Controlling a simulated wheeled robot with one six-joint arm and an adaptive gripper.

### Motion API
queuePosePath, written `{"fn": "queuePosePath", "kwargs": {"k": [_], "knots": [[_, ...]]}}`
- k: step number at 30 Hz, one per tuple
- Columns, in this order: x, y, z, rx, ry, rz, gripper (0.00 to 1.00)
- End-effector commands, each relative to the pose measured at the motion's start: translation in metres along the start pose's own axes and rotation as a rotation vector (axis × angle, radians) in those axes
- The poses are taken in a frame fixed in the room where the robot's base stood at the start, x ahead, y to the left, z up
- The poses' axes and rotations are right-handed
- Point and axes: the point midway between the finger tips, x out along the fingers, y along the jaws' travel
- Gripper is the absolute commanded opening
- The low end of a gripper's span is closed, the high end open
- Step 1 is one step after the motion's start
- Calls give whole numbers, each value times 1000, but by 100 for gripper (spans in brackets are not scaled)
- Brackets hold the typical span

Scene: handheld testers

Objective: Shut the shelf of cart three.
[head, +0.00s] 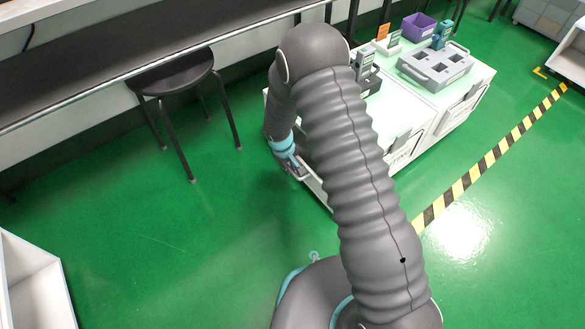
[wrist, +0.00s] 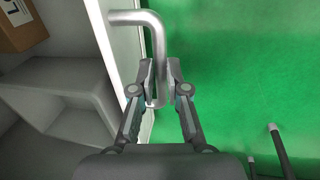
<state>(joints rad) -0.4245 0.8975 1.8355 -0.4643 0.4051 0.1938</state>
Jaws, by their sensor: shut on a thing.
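My gripper (wrist: 161,82) is shut on a bent silver handle (wrist: 157,38) in the wrist view. The handle joins a white panel edge (wrist: 103,45), with a grey shelf interior (wrist: 60,75) to its left. In the head view my gripper (head: 291,166) is low at the near left end of a white cart (head: 403,146). My arm hides much of that cart and its near side. I cannot read a cart number, and how far the shelf stands out is unclear.
A brown box (wrist: 22,25) sits inside, at upper left in the wrist view. A black stool (head: 175,75) stands left of the cart by a long bench (head: 130,62). A grey tray (head: 434,66) and a purple bin (head: 418,26) sit on top. Green floor is clear in front.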

Motion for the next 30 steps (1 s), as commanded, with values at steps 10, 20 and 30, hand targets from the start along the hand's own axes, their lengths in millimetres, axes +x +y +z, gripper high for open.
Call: {"fn": "queuePosePath", "kwargs": {"k": [10,20,30], "knots": [[1,7,0,4,1,3,37],[-1,3,-1,-1,1,2,39],[-48,4,-2,1,5,3,39]]}}
